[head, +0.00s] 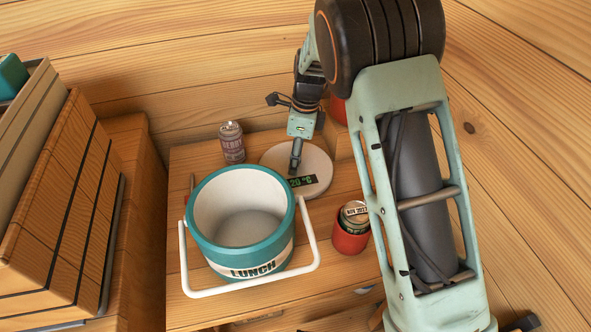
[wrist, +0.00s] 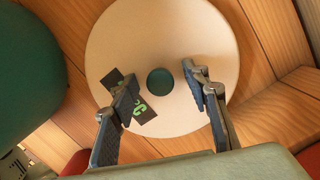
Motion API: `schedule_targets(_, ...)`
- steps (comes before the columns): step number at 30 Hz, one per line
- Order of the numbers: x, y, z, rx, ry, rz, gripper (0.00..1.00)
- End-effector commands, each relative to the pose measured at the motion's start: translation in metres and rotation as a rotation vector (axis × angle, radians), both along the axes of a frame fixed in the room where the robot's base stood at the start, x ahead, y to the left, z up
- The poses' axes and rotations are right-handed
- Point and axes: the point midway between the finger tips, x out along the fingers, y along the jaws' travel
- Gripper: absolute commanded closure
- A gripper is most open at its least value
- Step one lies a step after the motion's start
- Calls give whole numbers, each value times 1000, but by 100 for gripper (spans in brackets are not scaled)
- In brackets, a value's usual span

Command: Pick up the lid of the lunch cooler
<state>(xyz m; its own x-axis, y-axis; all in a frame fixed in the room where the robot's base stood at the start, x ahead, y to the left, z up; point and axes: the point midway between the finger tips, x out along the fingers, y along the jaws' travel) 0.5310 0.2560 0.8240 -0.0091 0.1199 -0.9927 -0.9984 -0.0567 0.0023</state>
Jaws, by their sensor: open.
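The lunch cooler (head: 248,262) is a teal and white tub with a white handle, standing open and empty on the wooden table. Its lid (head: 317,165) is a round cream disc lying on the table behind and right of the tub, with a dark "20 °C" display strip. In the wrist view the lid (wrist: 205,40) fills the middle, with a small dark green round spot (wrist: 160,81) at its centre. My gripper (wrist: 166,88) is open, with its fingers on either side of that spot. It also shows over the lid in the head view (head: 295,168). I cannot tell whether the fingertips touch the lid.
A can (head: 232,143) stands behind the tub. A red cup (head: 350,240) holding a labelled can is right of the tub. Wooden boxes (head: 60,200) stand at the left. A wooden wall closes off the back.

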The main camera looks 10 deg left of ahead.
Motion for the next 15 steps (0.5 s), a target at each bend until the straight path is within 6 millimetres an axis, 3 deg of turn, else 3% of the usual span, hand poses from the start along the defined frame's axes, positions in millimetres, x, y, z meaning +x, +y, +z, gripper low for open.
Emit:
schedule_targets(7, 1, 1, -5, 1, -2, 0, 57)
schedule_targets(15, 0, 1, -4, 0, -2, 1, 86)
